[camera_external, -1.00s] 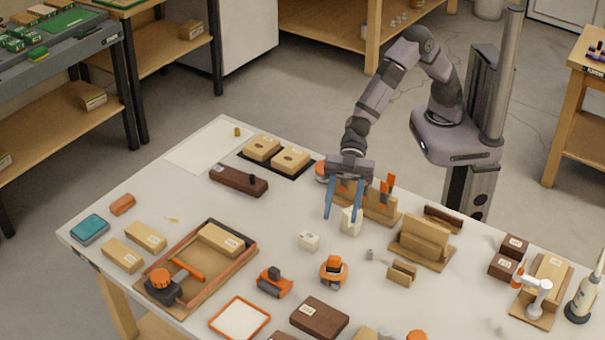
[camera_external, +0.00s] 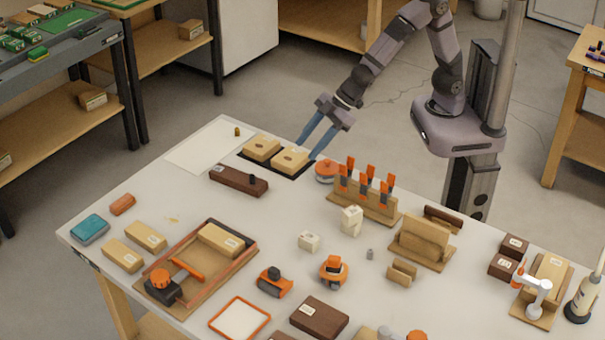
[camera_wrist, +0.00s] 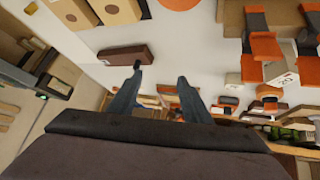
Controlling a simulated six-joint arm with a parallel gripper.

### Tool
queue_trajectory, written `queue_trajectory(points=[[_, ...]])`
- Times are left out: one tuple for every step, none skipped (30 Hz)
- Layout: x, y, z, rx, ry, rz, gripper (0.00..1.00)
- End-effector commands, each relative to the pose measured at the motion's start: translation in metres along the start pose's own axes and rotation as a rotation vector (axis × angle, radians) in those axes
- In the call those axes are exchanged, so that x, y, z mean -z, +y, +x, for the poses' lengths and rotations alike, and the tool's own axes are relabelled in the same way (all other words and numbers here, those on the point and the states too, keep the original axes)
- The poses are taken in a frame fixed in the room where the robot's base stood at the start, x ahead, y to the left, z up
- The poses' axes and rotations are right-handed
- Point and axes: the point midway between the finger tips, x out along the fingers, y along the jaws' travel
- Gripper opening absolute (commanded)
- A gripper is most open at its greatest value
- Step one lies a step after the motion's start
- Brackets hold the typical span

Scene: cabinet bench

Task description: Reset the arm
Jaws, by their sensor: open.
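My gripper (camera_external: 312,146) is open and empty. It hangs in the air at the back edge of the bench, in front of or above the black tray (camera_external: 250,160) in the outside view; the exact height is hard to tell. Its two blue fingers point down and to the left. In the wrist view my gripper (camera_wrist: 155,88) shows its fingers spread apart with nothing between them. The white bench top (camera_external: 200,205) lies below and beyond the fingers.
Two wooden blocks with holes (camera_external: 290,160) sit on the black tray. An orange round tool (camera_external: 327,172) and a rack of orange-handled tools (camera_external: 362,205) stand close by on the right. A dark brown block (camera_external: 238,180) lies in front.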

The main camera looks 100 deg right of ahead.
Motion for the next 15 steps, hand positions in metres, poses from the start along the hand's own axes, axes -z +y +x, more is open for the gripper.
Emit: queue_trajectory(points=[[-0.022,0.021,-0.018,-0.041,-0.073,0.046,0.45],[-0.038,0.029,-0.028,-0.060,-0.121,0.073,0.45],[-0.060,0.039,-0.040,-0.080,-0.186,0.110,0.45],[-0.077,0.044,-0.051,-0.091,-0.235,0.137,0.45],[-0.093,0.048,-0.061,-0.099,-0.282,0.164,0.45],[-0.114,0.051,-0.074,-0.104,-0.344,0.200,0.45],[-0.128,0.051,-0.085,-0.104,-0.388,0.225,0.45],[-0.142,0.051,-0.095,-0.103,-0.430,0.250,0.45],[-0.158,0.048,-0.107,-0.096,-0.480,0.281,0.45],[-0.169,0.046,-0.116,-0.089,-0.516,0.302,0.45],[-0.179,0.043,-0.124,-0.081,-0.547,0.322,0.45],[-0.191,0.038,-0.134,-0.070,-0.586,0.347,0.45],[-0.198,0.035,-0.141,-0.061,-0.610,0.361,0.45],[-0.204,0.032,-0.147,-0.052,-0.632,0.376,0.45],[-0.211,0.028,-0.153,-0.041,-0.656,0.392,0.45]])
